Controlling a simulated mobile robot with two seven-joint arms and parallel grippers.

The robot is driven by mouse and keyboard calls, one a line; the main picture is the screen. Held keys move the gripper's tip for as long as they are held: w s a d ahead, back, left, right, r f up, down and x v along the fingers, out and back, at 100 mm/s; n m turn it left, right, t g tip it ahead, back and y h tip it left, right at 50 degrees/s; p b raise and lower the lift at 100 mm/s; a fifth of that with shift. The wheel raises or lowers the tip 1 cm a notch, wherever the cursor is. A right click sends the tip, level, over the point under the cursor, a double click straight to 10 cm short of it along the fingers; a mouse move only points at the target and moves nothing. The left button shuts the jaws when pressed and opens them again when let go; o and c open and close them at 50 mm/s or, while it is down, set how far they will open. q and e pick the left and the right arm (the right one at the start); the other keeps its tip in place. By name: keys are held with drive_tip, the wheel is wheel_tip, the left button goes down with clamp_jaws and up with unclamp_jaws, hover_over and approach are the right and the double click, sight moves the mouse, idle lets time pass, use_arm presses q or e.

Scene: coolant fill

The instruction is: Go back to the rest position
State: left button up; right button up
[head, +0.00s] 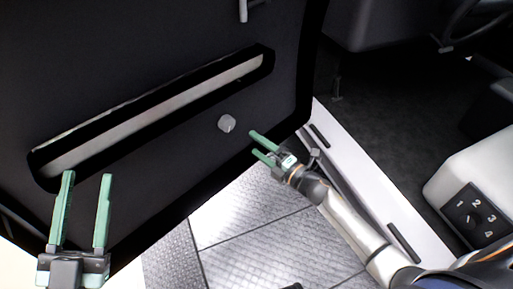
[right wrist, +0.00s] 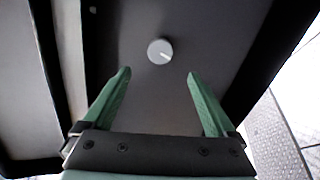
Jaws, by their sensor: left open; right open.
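My left gripper (head: 85,212) is at the lower left of the head view, its two green fingers pointing up and spread apart, empty. My right gripper (head: 257,144) is near the middle of the head view, open and empty, its fingers pointing toward a dark panel (head: 190,60). A round grey knob (head: 227,123) with a pale mark sits on that panel, just beyond the right fingertips. In the right wrist view the knob (right wrist: 160,51) shows ahead of and between the open fingers (right wrist: 157,82), with a gap to them.
The panel has a long slot-like recess (head: 150,115) and a handle (head: 243,10) at its top. A steering wheel (head: 470,20) shows at the upper right. Tread-plate floor (head: 250,225) lies below.

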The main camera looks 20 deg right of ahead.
use_arm(q)
drive_tip(key=shift+s+r, duration=0.1)
drive_tip(key=shift+s, duration=0.25)
use_arm(e)
drive_tip(key=shift+s+d, duration=0.2)
drive_tip(key=shift+s, duration=0.15)
use_arm(q)
drive_tip(key=shift+r, duration=0.1)
